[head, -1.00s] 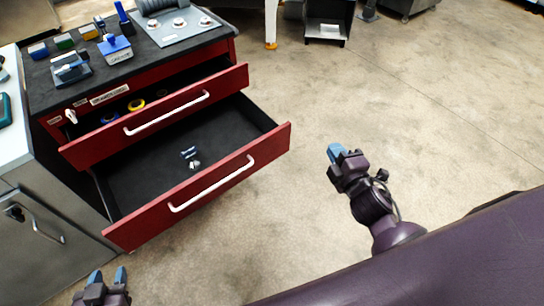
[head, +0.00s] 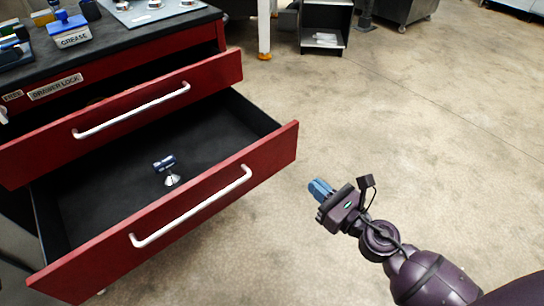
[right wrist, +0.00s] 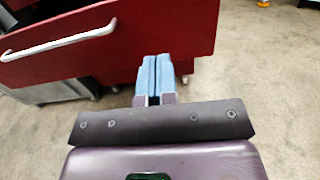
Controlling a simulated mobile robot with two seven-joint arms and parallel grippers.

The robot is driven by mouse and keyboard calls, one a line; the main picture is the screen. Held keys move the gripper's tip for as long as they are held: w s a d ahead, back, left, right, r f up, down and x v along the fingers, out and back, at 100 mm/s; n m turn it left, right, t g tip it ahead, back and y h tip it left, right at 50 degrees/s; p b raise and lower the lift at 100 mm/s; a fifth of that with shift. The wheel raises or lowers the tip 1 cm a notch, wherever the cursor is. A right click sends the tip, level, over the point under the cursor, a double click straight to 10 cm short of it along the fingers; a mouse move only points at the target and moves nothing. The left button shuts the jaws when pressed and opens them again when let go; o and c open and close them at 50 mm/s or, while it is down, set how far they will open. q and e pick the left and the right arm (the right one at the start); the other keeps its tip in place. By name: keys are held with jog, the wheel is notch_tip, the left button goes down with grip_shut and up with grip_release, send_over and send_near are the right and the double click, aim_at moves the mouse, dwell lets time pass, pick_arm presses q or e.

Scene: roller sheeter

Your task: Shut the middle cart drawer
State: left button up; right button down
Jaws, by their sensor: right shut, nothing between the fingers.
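The red tool cart stands at the left in the head view with two drawers pulled out. The upper drawer (head: 130,117) is partly open and the lower drawer (head: 190,217) is far open, each with a white bar handle. Drawers below are hidden, so I cannot tell for certain which is the middle one. My right gripper (head: 320,188) is shut and empty, just right of the lower drawer's right front corner and apart from it. In the right wrist view, its blue fingertips (right wrist: 155,75) point towards a red drawer front (right wrist: 120,50). My left gripper is not in view.
A small dark blue-and-silver item (head: 167,170) lies in the lower drawer. A grease box (head: 70,32) and tools stand on the cart top. An open black shelf unit (head: 325,30) stands at the back. The concrete floor at right is clear.

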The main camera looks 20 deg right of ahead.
aim_at(269, 147)
jog(key=p+x, duration=0.2)
jog(key=x, duration=1)
jog(key=shift+w+a+p, duration=0.1)
jog(key=shift+w+p, duration=0.15)
jog(key=shift+p, duration=0.1)
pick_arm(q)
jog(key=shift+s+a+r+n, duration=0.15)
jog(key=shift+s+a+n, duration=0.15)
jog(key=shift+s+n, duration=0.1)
pick_arm(e)
jog(key=shift+x, duration=0.8)
jog(key=shift+a, duration=0.1)
